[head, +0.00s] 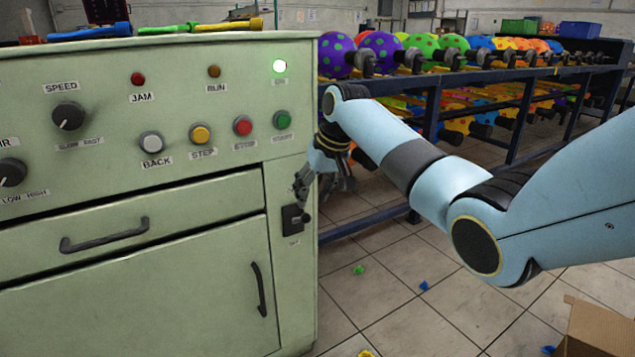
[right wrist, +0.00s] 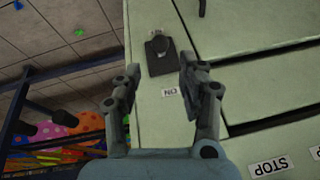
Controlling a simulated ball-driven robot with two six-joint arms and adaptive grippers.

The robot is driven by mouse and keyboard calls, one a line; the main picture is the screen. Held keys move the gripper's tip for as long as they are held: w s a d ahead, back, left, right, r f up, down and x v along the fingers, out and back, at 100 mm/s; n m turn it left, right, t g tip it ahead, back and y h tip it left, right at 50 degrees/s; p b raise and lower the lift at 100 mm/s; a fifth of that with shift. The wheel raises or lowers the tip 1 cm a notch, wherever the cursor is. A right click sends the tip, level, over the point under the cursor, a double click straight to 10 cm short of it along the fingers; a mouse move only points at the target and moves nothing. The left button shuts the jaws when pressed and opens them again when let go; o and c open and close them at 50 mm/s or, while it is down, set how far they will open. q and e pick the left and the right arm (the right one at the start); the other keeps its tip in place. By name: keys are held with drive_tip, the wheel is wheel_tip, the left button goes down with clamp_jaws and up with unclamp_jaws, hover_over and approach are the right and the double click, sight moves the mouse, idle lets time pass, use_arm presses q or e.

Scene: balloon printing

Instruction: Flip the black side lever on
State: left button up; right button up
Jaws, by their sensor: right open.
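The black side lever (head: 291,219) sits on a dark plate near the right edge of the pale green machine front (head: 180,240). In the right wrist view the lever (right wrist: 160,50) lies ahead of the fingers, roughly between their lines, with a small label that seems to read ON beside it. Its knob is on the side away from that label. My right gripper (head: 321,183) is open and empty, just above and right of the lever in the head view. Its spread fingers also show in the right wrist view (right wrist: 160,78); contact with the lever is not visible. My left gripper is out of view.
A dark rack (head: 432,105) of colourful balloons stands behind my right arm. A cardboard box (head: 598,325) is at lower right. The tiled floor between is mostly clear.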

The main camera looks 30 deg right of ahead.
drive_tip(key=shift+v, duration=1.75)
drive_tip(key=shift+s+f, duration=0.1)
drive_tip(key=shift+f, duration=0.05)
